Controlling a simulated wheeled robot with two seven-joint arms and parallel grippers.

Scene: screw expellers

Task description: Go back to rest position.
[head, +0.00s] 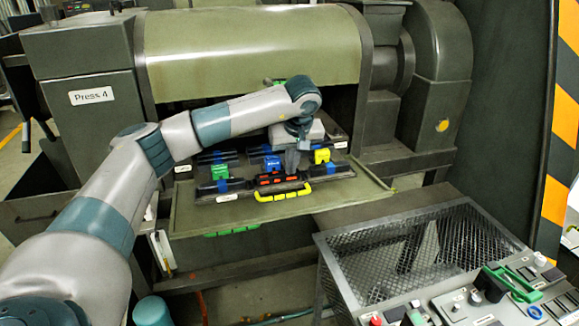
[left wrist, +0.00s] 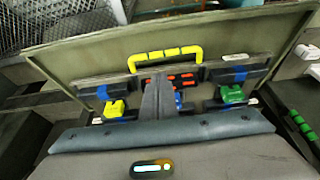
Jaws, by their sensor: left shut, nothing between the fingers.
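My left arm reaches in from the left in the head view. My left gripper (head: 292,160) points down over the dark panel on the press's tray (head: 240,213). Its fingers are shut with nothing between them; they also show in the left wrist view (left wrist: 158,92). The fingertips are close to the red-marked block (head: 276,180) behind the yellow handle (head: 283,193); I cannot tell whether they touch it. The handle stands clear of the fingers in the left wrist view (left wrist: 164,56). My right gripper is in neither view.
The press labelled "Press 4" (head: 250,45) stands behind. Green (head: 220,173), blue (head: 272,163) and yellow (head: 322,156) clamps sit on the panel. A mesh guard (head: 420,240) and a control panel (head: 480,305) with knobs stand at the front right. A striped post (head: 562,110) rises at the far right.

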